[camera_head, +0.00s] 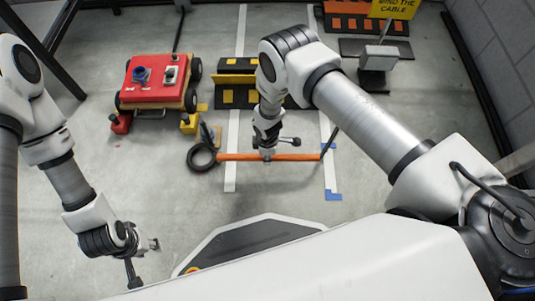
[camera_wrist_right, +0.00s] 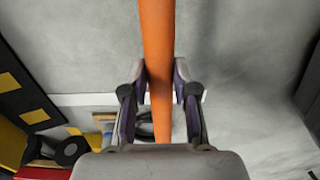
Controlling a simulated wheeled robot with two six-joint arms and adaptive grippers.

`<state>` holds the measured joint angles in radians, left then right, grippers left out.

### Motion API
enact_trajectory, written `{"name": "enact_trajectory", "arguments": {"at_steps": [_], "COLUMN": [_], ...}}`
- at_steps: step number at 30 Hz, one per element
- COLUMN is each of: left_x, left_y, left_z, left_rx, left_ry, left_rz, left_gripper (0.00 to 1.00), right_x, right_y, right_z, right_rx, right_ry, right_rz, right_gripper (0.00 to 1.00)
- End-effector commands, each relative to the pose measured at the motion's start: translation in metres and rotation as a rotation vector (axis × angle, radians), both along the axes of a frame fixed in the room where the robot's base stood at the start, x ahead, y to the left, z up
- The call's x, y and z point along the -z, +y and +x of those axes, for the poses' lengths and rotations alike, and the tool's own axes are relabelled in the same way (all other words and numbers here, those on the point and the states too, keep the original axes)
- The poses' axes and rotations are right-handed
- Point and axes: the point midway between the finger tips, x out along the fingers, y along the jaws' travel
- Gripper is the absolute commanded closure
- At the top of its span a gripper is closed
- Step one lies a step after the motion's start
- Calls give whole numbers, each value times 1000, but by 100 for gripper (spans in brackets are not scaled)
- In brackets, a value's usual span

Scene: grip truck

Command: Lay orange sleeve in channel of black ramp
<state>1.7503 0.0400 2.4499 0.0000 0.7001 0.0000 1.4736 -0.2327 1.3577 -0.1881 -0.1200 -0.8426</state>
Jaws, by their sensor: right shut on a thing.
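The orange sleeve (camera_head: 235,157) is a long thin tube, level across the picture. My right gripper (camera_head: 268,153) is shut on it near its middle. The right wrist view shows the sleeve (camera_wrist_right: 158,50) running between both fingers (camera_wrist_right: 160,100). I cannot tell whether the sleeve touches the floor. The black ramp (camera_head: 222,79) with yellow patches lies farther back, behind the gripper; my right arm hides part of it. It also shows at the left of the right wrist view (camera_wrist_right: 12,101). My left gripper (camera_head: 145,258) is empty at lower left, its fingers apart.
A red-topped cart (camera_head: 150,68) stands left of the ramp, with a red block (camera_head: 120,123) and yellow block (camera_head: 189,123) nearby. A black ring (camera_head: 201,157) lies by the sleeve's left end. A sign (camera_head: 393,9) stands back right.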

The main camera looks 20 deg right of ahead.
Motion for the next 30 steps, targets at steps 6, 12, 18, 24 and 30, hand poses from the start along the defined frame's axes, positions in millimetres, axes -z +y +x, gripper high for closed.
{"name": "enact_trajectory", "arguments": {"at_steps": [6, 12, 18, 24, 30], "left_x": [-32, -55, -78, -101, -104], "left_y": [0, 0, 0, 0, 0], "left_z": [0, 0, 0, 0, 0], "left_rx": [0, 0, 0, 0, 0], "left_ry": [0, 0, 0, 1, 0], "left_rz": [0, 0, 0, 0, 0], "left_gripper": [61, 61, 61, 61, 61], "right_x": [-33, -57, -81, -104, -107], "right_y": [0, 0, 0, 0, 0], "right_z": [0, 0, 0, 0, 0], "right_rx": [0, 0, 0, 0, 0], "right_ry": [0, 0, 0, 0, 1], "right_rz": [0, 0, 0, 0, 0], "right_gripper": [100, 100, 100, 100, 100]}}
